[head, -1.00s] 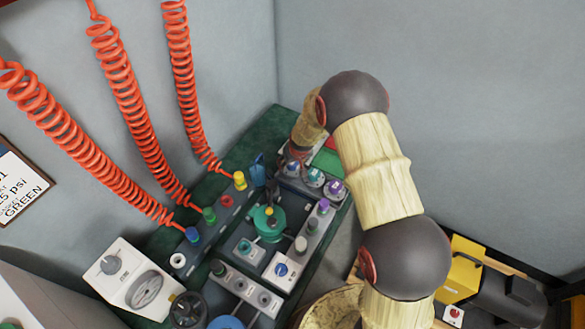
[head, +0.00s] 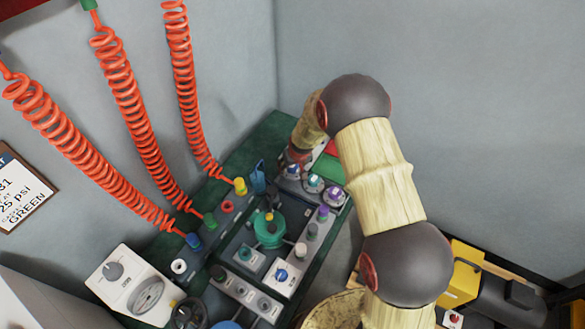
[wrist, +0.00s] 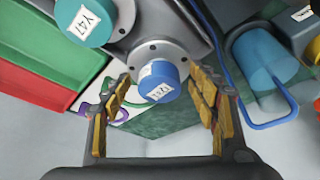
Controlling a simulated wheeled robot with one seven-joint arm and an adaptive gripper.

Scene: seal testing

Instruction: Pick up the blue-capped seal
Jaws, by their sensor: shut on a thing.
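The blue-capped seal (wrist: 159,78) has a round grey flange and a small white label that I cannot read for sure. It is in the middle of the wrist view, between the yellow-padded fingers of my gripper (wrist: 160,76). The fingertips are shut on the flange from both sides. In the head view the blue cap (head: 292,169) shows at the far end of the bench, under my gripper (head: 297,158), whose fingers are mostly hidden there. I cannot tell whether the seal is clear of the surface below it.
A teal-capped seal (wrist: 86,22) labelled Y47 is close on the left in the wrist view. A purple-capped one (head: 335,193) stands farther along the row. Red coiled hoses (head: 130,85) hang on the left.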

